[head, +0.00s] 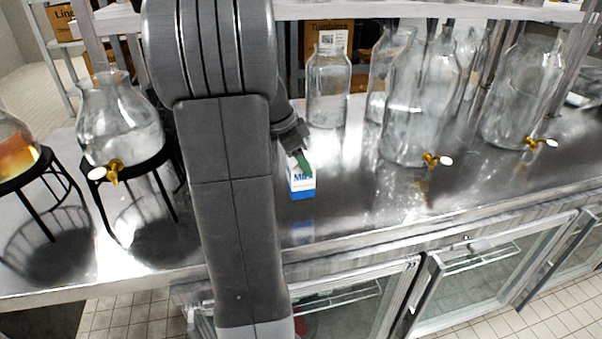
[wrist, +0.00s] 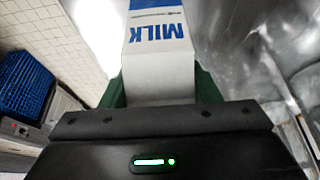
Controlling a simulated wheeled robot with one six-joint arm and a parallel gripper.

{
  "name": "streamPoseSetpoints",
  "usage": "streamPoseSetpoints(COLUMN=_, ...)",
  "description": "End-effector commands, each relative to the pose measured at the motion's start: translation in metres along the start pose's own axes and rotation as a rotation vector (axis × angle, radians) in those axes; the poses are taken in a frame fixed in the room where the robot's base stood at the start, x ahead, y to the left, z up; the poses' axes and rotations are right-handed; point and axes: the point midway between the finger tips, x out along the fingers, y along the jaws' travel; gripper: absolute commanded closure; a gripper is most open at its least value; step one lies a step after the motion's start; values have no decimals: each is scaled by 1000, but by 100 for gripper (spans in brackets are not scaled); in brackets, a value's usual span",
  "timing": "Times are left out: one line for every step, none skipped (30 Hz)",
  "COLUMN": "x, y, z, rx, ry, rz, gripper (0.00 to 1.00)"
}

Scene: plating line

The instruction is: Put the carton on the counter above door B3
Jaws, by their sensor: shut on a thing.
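The carton (head: 301,186) is a small white and blue milk carton. In the head view it is upright at or just above the metal counter (head: 350,199), right of my arm; I cannot tell whether its base touches. My gripper (head: 303,163) is shut on the carton's upper part with green fingers. In the wrist view the carton (wrist: 158,55) shows its MILK lettering between the green fingers of my gripper (wrist: 160,88). Glass-fronted doors (head: 470,285) lie below the counter edge; I can read no clear B3 label, and my arm hides part of the front.
Glass jars with taps stand behind and right, including a large jar (head: 418,105) and another (head: 520,95). A glass dispenser (head: 118,125) on a black stand is at left. The counter's front strip right of the carton is clear. The wrist view shows a blue crate (wrist: 25,85).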

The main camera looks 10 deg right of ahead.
Motion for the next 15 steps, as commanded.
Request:
streamPoseSetpoints(x=2, y=0, z=0, rx=0, ry=1, rz=0, gripper=84)
streamPoseSetpoints(x=4, y=0, z=1, rx=-1, ry=1, rz=0, gripper=84)
streamPoseSetpoints(x=7, y=0, z=3, rx=-1, ry=1, rz=0, gripper=84)
streamPoseSetpoints(x=10, y=0, z=4, rx=-2, ry=1, rz=0, gripper=84)
streamPoseSetpoints(x=14, y=0, z=5, rx=-2, ry=1, rz=1, gripper=84)
streamPoseSetpoints(x=19, y=0, z=8, rx=-2, ry=2, rz=2, gripper=84)
streamPoseSetpoints(x=23, y=0, z=9, rx=-2, ry=2, rz=1, gripper=84)
streamPoseSetpoints(x=27, y=0, z=11, rx=-2, ry=2, rz=2, gripper=84)
streamPoseSetpoints(x=32, y=0, z=13, rx=-3, ry=1, rz=1, gripper=84)
streamPoseSetpoints(x=34, y=0, z=14, rx=-2, ry=1, rz=0, gripper=84)
streamPoseSetpoints(x=35, y=0, z=14, rx=-1, ry=1, rz=0, gripper=84)
streamPoseSetpoints(x=36, y=0, z=14, rx=0, ry=1, rz=-2, gripper=84)
streamPoseSetpoints(x=36, y=0, z=14, rx=0, ry=1, rz=-2, gripper=84)
streamPoseSetpoints(x=35, y=0, z=14, rx=0, ry=1, rz=-3, gripper=84)
streamPoseSetpoints(x=35, y=0, z=14, rx=0, ry=1, rz=-3, gripper=84)
